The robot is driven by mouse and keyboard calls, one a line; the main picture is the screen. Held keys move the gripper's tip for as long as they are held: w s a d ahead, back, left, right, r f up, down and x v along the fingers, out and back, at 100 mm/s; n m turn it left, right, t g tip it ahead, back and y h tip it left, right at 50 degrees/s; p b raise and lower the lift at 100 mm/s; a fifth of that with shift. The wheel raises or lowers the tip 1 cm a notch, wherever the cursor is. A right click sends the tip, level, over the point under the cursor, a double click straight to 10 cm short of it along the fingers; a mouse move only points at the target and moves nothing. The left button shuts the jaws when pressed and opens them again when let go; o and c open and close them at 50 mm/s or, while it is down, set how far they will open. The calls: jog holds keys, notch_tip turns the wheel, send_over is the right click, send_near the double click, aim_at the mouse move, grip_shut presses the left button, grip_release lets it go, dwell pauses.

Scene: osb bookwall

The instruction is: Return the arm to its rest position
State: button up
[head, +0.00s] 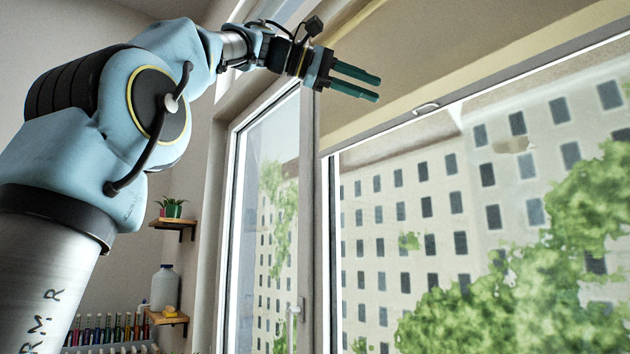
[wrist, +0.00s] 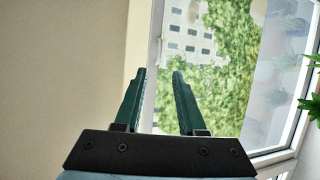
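My gripper (head: 379,89) is raised high in front of the window, at the end of my outstretched light-blue arm in the head view. Its two green fingers point right. In the wrist view my gripper (wrist: 160,73) shows both fingers apart with a clear gap and nothing between them. Through the gap I see a bit of blind and the view outside. My gripper holds nothing.
A roller blind (head: 440,60) covers the window's upper part, with a small pull handle (head: 426,108) at its lower edge. Left are a potted plant (head: 172,208) on a small shelf, a white bottle (head: 164,288) and a row of colourful bottles (head: 108,330).

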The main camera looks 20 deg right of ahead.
jog(key=w+a+f+n+t+y, duration=0.3)
jog(key=w+f+n+t+y, duration=0.15)
jog(key=w+f, duration=1.35)
jog(key=w+a+f+t+y, duration=0.1)
jog(key=w+a+f+y, duration=0.15)
jog(key=a+f, duration=0.6)
jog(key=w+a+f+t+y, duration=0.1)
jog(key=w+a+f+t, duration=0.15)
jog(key=f, duration=1.05)
jog(key=s+a+f+m+g+y, duration=0.1)
jog(key=s+a+f+y, duration=0.1)
jog(key=a+f, duration=0.6)
jog(key=s+a+f+m+g+y, duration=0.1)
jog(key=s+a+f+y, duration=0.15)
jog(key=a+f, duration=0.65)
jog(key=s+a+f+m+g+y+b, duration=0.1)
jog(key=s+a+f, duration=0.2)
jog(key=s+f, duration=0.3)
jog(key=s+a+f+m+g+y+b, duration=0.1)
jog(key=s+a+f+m+b, duration=0.1)
jog(key=s+a+f, duration=0.2)
jog(key=s+f, duration=0.3)
jog(key=f, duration=0.4)
jog(key=shift+s+a+f, duration=0.2)
jog(key=shift+s+f, duration=0.05)
jog(key=shift+s, duration=0.05)
